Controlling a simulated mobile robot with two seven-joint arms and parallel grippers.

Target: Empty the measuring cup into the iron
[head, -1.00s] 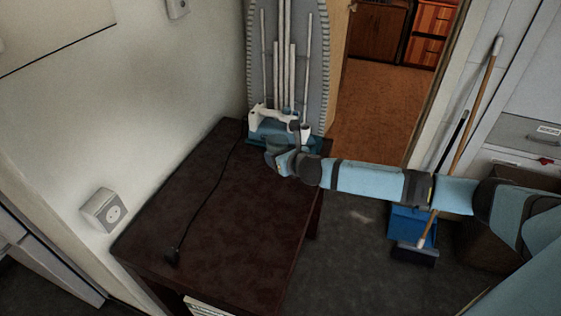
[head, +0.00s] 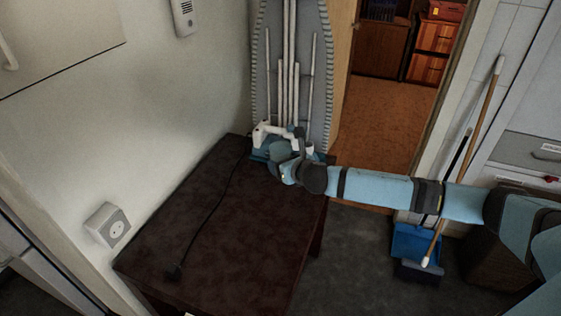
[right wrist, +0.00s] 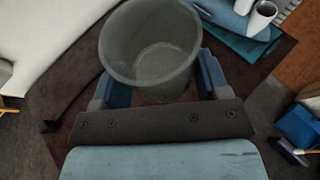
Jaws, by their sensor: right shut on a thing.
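The measuring cup (right wrist: 150,60) is a grey, see-through cup. In the right wrist view its wide mouth faces the camera, and its base shows through the mouth. My right gripper (right wrist: 157,82) is shut on it, one blue finger on each side. In the head view my right gripper (head: 281,160) is in front of the iron and partly covers it. The iron (head: 263,133), white and teal, sits at the far end of the dark table. It also shows at the top right of the right wrist view (right wrist: 232,24). I cannot make out any contents in the cup.
The dark table (head: 215,220) is mostly bare. A black cord with a plug (head: 175,271) runs along it. An ironing board (head: 322,70) stands upright behind the iron. A wall socket (head: 108,225) is at the left. A broom and blue dustpan (head: 412,242) stand at the right.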

